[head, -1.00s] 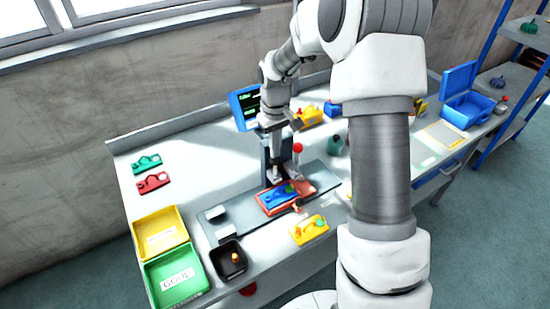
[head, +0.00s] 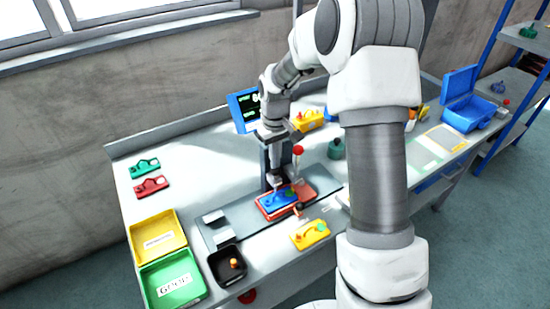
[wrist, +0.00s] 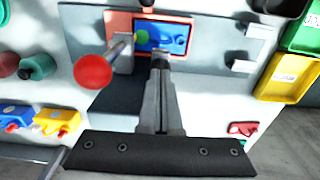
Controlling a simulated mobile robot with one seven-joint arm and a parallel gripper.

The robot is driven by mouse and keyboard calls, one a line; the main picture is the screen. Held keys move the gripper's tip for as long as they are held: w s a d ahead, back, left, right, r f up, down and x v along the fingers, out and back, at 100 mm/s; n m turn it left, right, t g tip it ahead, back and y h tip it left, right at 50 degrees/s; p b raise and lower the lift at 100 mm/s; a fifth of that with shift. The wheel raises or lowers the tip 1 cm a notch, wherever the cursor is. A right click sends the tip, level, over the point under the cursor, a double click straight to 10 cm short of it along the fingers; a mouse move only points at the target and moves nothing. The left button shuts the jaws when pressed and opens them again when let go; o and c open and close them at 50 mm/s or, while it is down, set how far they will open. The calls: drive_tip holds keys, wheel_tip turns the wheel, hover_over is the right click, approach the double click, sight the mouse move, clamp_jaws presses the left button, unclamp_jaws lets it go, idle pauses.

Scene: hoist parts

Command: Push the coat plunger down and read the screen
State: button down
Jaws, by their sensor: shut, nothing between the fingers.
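A blue part (head: 281,199) lies flat in a red-orange holder (head: 264,213) on a grey plate. Beside it a red ball knob (head: 298,150) tops a slanted metal rod, which also shows large in the wrist view (wrist: 93,71). I cannot tell whether this is the plunger. The screen (head: 245,110) has a blue frame and light text on black. My arm hides its right side and the text is too small to read.
Yellow (head: 157,240) and green (head: 172,283) trays stand at the left, a black tray (head: 228,265) in front. A yellow part (head: 310,234) lies near the front edge. A green weight-like object (head: 336,149) stands to the right. The left back of the bench is mostly clear.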

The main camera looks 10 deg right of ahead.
drive_tip(key=shift+s+f, duration=0.1)
drive_tip(key=shift+f, duration=0.05)
wheel_tip(320, 180, up, 6)
drive_tip(key=p, duration=0.4)
drive_tip(key=shift+r+p, duration=0.25)
drive_tip(key=shift+p, duration=0.05)
drive_tip(key=shift+r, duration=0.2)
drive_tip(key=s+r+m+t, duration=0.2)
drive_tip(key=s+r+t, duration=0.1)
drive_tip(key=s+r, duration=1.05)
drive_tip(key=s+r+t, duration=0.1)
drive_tip(key=s+r, duration=0.1)
drive_tip(key=s, duration=0.4)
drive_tip(key=s+r+m+t, duration=0.1)
drive_tip(key=s+r, duration=0.2)
drive_tip(key=s, duration=0.4)
drive_tip(key=shift+s+r+m+t, duration=0.15)
drive_tip(key=shift+r+m+t, duration=0.15)
drive_tip(key=shift+r, duration=0.05)
